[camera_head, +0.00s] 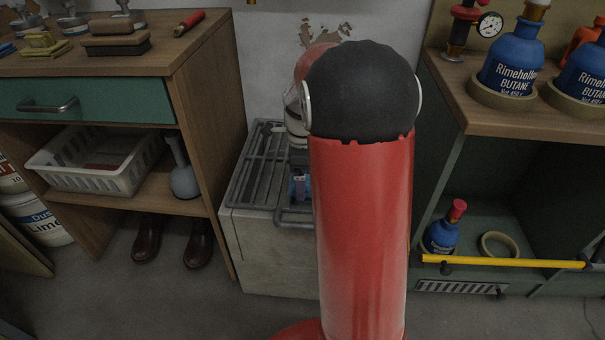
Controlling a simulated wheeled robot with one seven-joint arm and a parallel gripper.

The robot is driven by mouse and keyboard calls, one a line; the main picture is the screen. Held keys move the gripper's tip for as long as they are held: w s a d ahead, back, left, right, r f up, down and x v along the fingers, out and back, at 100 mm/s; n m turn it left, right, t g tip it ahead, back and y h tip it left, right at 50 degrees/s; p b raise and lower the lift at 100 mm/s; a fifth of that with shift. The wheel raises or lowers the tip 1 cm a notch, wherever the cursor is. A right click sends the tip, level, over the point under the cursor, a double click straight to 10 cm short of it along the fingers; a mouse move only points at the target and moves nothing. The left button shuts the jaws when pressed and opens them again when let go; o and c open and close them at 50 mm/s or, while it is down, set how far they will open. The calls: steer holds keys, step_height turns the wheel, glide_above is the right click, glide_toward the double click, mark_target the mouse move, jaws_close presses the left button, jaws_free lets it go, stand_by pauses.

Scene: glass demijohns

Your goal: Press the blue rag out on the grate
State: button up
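The grate (255,172) is a dark grey barred top on a pale block between the two cabinets. Its right part is hidden behind my red arm. My gripper (300,180) is low over the grate's right side, mostly covered by my arm, and its fingers cannot be made out clearly. A small blue and purplish patch shows at the gripper, beside my arm. It may be part of the blue rag, but too little shows to tell. Whether the gripper holds it, or whether it touches the grate, cannot be told.
A wooden cabinet (209,60) with brushes on top stands left. Its shelf holds a white basket (95,178) and a grey flask (183,180). Right, a cabinet holds blue butane bottles (512,66). A yellow bar (500,262) crosses its lower front.

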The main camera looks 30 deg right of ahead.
steer(key=shift+f+b, duration=0.3)
steer(key=shift+f, duration=0.55)
stand_by(1.7)
steer(key=shift+r, duration=0.1)
steer(key=shift+r+p, duration=3.05)
steer(key=shift+r, duration=0.5)
